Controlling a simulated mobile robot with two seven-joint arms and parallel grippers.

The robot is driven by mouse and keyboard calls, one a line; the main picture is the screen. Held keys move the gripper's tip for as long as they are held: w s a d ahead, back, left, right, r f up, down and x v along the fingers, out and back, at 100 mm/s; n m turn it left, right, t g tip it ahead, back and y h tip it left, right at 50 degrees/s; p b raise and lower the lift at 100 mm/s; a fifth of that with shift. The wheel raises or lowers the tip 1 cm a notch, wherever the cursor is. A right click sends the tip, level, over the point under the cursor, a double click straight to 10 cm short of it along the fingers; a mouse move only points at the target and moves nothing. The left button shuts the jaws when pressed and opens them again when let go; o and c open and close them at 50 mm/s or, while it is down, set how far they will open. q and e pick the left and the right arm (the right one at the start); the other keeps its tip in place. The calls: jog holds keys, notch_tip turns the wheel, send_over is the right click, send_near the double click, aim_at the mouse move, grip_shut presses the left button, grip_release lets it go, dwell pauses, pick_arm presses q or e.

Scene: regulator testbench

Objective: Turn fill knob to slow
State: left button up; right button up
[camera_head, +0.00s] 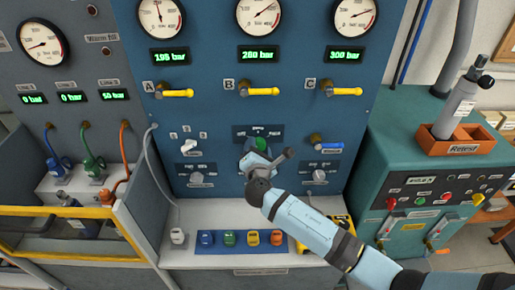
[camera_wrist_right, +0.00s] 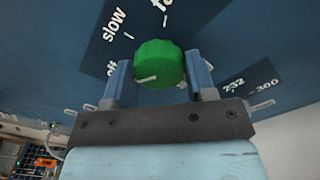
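The fill knob is the round green knob (camera_wrist_right: 158,63) on the blue panel. Its white mark points left and slightly down in the wrist view, roughly toward the "off" label (camera_wrist_right: 112,68). The "slow" label (camera_wrist_right: 114,25) is above "off", and part of another label shows at the top. In the head view the right gripper (camera_head: 260,152) partly covers the green knob (camera_head: 261,144). My left gripper is not in view.
A white knob (camera_head: 190,146) is left of the fill knob and a blue handle (camera_head: 326,146) is right of it. Yellow-handled valves (camera_head: 258,92) and gauges are above. Several coloured items sit on the white ledge (camera_head: 210,213) below. A teal cabinet (camera_head: 395,150) stands at right.

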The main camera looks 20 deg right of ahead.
jog(key=c, duration=0.4)
jog(key=shift+r+m+b, duration=0.15)
jog(key=shift+m+b, duration=5.15)
jog(key=shift+m, duration=0.6)
jog(key=shift+a, duration=0.1)
